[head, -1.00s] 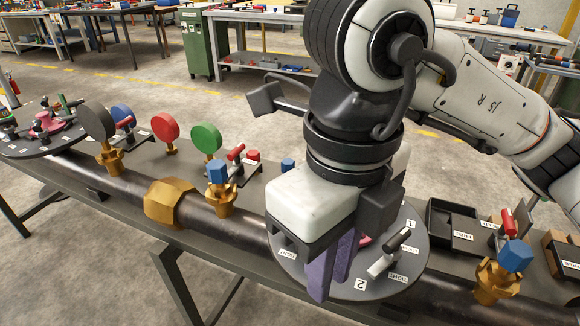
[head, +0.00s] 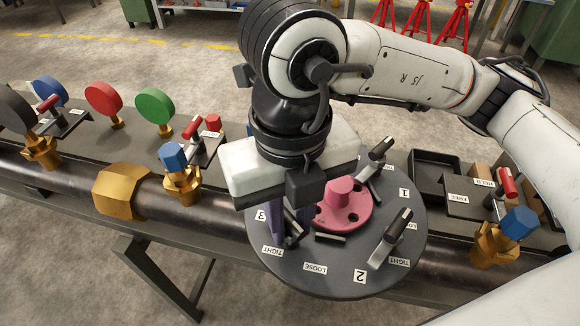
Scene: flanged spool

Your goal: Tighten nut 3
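The round grey flange plate (head: 335,280) carries a pink spool hub (head: 343,204) at its middle. Number labels 1, 2 and 3 stand round it, with TIGHT and LOOSE labels. Nut 3's lever (head: 293,238) is at the plate's left, beside label 3 (head: 262,215), and is mostly hidden. Silver levers with dark grips stand by label 2 (head: 390,238) and label 1 (head: 377,160). My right gripper (head: 287,224) points down at nut 3's lever, its purple fingers partly hidden behind its body. Whether they close on the lever cannot be told. My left gripper is out of view.
A dark pipe (head: 222,214) with a brass coupling (head: 122,191) and blue-capped brass valves (head: 182,180) runs along the bench. Colored discs stand at the back left. Black trays (head: 434,170) and a red-handled clamp (head: 506,184) are right of the plate.

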